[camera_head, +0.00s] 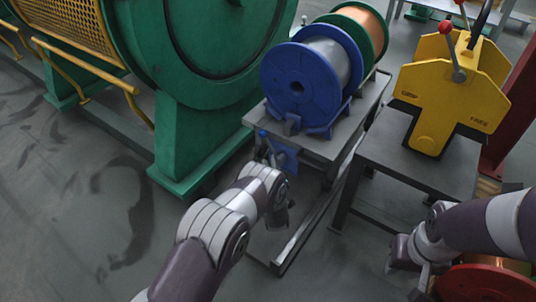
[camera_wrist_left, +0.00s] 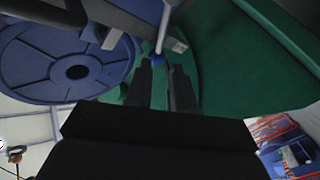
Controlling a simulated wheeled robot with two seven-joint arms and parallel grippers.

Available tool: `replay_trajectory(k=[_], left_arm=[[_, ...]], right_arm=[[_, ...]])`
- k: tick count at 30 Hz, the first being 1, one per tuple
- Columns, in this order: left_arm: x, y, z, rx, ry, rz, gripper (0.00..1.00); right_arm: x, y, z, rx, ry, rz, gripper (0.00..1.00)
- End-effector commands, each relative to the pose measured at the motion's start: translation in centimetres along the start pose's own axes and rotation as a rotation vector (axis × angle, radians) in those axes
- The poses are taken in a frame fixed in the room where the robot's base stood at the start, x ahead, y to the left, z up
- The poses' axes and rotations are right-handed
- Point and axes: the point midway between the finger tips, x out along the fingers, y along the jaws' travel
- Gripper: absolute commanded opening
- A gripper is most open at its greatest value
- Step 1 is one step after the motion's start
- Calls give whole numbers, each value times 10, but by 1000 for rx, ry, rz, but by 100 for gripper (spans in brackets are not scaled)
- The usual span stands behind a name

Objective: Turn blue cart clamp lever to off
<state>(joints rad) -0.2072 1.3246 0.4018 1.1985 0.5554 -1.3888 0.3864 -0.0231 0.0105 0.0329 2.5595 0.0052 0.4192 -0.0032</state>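The blue spool (camera_head: 297,80) sits in a blue cradle on the grey cart (camera_head: 330,148). The clamp lever has a blue knob (camera_head: 263,133) at the cart's near-left corner, above a blue plate (camera_head: 285,155). In the left wrist view, the lever's grey rod (camera_wrist_left: 164,28) runs down to the blue knob (camera_wrist_left: 158,60). My left gripper (camera_wrist_left: 162,66) has its two dark fingers apart, with the knob at or just beyond the fingertips. I cannot tell whether they touch. My right gripper (camera_head: 402,254) is low at the right, far from the lever; its fingers are unclear.
The green strander machine (camera_head: 200,110) stands close left of the cart. A green-flanged spool (camera_head: 357,25) sits behind the blue one. A yellow lever housing (camera_head: 440,95) stands on a grey table to the right. A red spool (camera_head: 485,284) is near my right arm. The left floor is clear.

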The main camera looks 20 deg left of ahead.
Motion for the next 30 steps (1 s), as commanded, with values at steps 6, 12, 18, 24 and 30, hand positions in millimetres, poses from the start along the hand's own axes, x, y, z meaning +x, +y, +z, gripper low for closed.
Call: replay_trajectory(k=[6,12,18,24,30], left_arm=[[56,-5,8,-1,2,0,23],[86,-2,4,2,-1,0,23],[92,0,0,2,-3,1,23],[92,0,1,3,-3,1,0],[92,0,1,2,-4,0,0]], right_arm=[[43,0,6,0,-1,0,38],[58,0,7,0,-1,0,38],[58,0,7,0,-1,0,38],[58,0,7,0,-1,0,38],[58,0,7,0,-1,0,38]])
